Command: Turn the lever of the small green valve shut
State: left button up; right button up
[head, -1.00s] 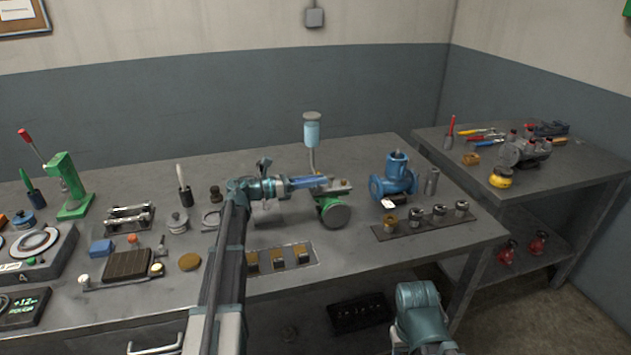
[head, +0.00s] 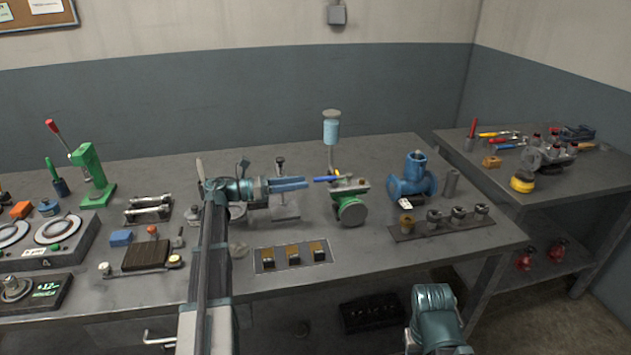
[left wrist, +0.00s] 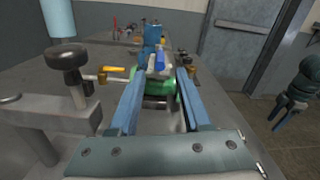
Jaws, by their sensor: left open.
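The small green valve (head: 350,207) stands on the bench, with a grey round flange facing the front. A blue lever (head: 327,179) lies across its top and points left, toward my left gripper (head: 306,184). That gripper is open and empty, its blue fingers level and a short gap left of the lever. In the left wrist view the green valve (left wrist: 161,90) and blue lever (left wrist: 160,61) show between and beyond the two fingers. My right gripper (left wrist: 284,118) hangs off to the right in the left wrist view, too small to judge; the head view shows only its arm.
A larger blue valve (head: 411,180) stands right of the green one, behind a strip of several fittings (head: 445,224). A blue cup on a stem (head: 331,130) rises behind. A plate with brass blocks (head: 292,257) lies in front.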

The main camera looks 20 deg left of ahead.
pick_arm(q)
jog(key=shift+v, duration=1.4)
